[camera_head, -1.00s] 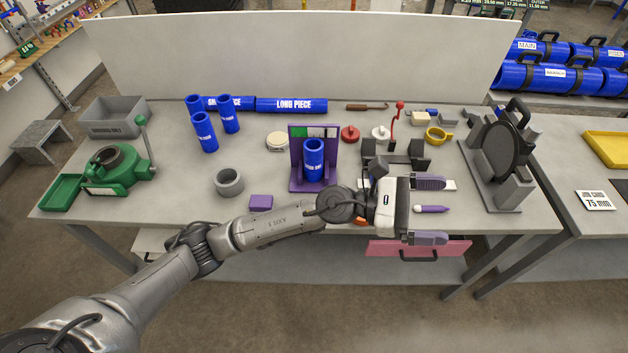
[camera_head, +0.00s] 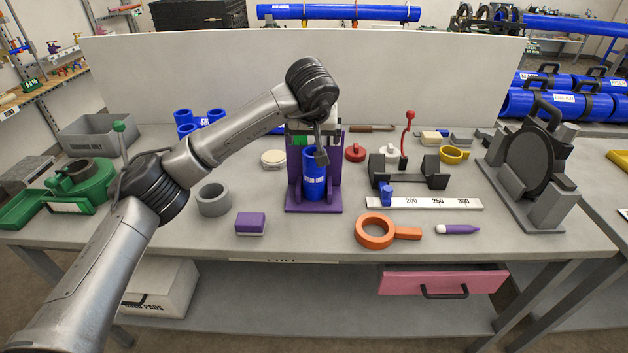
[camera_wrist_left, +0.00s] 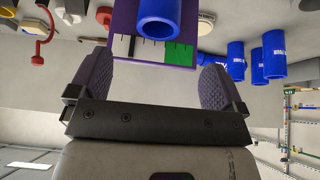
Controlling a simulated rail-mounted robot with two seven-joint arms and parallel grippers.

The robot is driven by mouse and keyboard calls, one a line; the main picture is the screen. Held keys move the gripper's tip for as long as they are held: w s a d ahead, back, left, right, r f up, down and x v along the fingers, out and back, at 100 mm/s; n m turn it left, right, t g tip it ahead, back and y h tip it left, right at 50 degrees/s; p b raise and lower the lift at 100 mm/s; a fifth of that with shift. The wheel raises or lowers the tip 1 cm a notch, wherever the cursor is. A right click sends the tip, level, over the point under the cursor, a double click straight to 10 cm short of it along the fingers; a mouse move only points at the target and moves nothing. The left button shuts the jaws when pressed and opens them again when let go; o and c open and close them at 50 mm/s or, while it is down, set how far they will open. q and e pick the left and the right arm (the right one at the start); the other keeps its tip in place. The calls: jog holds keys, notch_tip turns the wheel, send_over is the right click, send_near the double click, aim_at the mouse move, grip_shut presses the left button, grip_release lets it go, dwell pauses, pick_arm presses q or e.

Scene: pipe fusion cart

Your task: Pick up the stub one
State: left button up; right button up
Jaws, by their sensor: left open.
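Stub one (camera_head: 313,188) is a short blue pipe with a white label. It stands upright in a purple holder (camera_head: 335,185) on the bench, and its top is partly hidden by my left wrist in the head view. The wrist view shows the stub's open end (camera_wrist_left: 160,24) beyond the fingers, with the holder's back plate (camera_wrist_left: 124,46) around it. My left gripper (camera_wrist_left: 153,78) is open and empty, its two purple pads apart with the stub ahead between them, not touching. My right gripper is not in view.
Other blue pipes (camera_head: 184,118) stand behind my left arm. A grey ring (camera_head: 213,199), a purple block (camera_head: 250,223), an orange ring tool (camera_head: 374,232) and a ruler strip (camera_head: 440,203) lie around the holder. A white board (camera_head: 420,80) closes the bench's back.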

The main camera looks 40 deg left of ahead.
aim_at(314, 149)
pick_arm(q)
jog(key=b+x, duration=0.1)
jog(key=x, duration=0.5)
jog(key=shift+w+f, duration=0.15)
jog(key=shift+f, duration=0.25)
jog(key=b+x, duration=0.2)
jog(key=x, duration=0.3)
jog(key=shift+a, duration=0.15)
jog(key=c, duration=1.4)
jog(key=shift+r, duration=0.1)
